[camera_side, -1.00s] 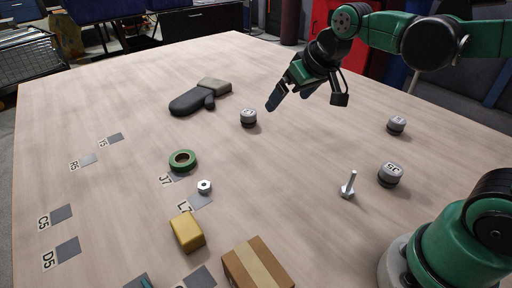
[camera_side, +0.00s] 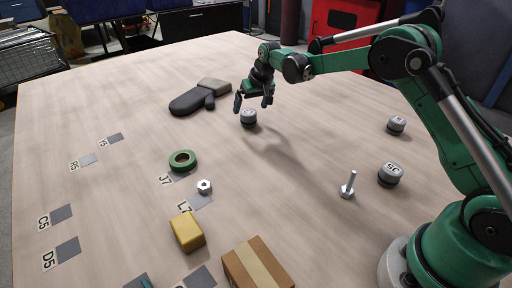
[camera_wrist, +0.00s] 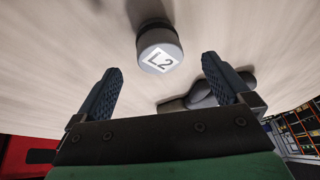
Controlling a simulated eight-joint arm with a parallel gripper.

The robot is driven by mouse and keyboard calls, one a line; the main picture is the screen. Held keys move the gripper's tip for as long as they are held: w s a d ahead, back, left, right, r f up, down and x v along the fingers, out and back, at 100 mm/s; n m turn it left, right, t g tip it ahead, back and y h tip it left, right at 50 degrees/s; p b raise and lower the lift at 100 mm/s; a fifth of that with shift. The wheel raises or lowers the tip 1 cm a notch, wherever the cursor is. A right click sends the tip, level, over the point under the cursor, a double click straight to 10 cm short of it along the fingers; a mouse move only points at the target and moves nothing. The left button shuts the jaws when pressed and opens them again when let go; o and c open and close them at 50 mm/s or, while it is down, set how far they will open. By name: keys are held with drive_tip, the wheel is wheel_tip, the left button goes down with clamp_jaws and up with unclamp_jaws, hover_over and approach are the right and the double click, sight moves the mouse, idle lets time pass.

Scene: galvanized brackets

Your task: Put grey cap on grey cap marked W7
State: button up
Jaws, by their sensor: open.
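A grey cap with a dark base (camera_side: 248,119) stands upright on the table. In the wrist view my gripper's fingers (camera_wrist: 162,66) stand left and right of the cap. Another grey cap (camera_side: 397,125) stands at the right; its mark is too small to read. A third grey cap (camera_side: 390,175) nearer my base has a label that looks like J5. I cannot make out W7 anywhere.
A dark oven mitt (camera_side: 198,98) lies left of my gripper. A green tape roll (camera_side: 182,160), a nut (camera_side: 204,187), a yellow block (camera_side: 187,232) and a cardboard box (camera_side: 257,265) are nearer the front. A bolt (camera_side: 348,186) stands at right. Labelled grey squares line the left.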

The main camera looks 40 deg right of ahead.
sight(249, 112)
drive_tip(key=shift+x, duration=2.2)
clamp_jaws()
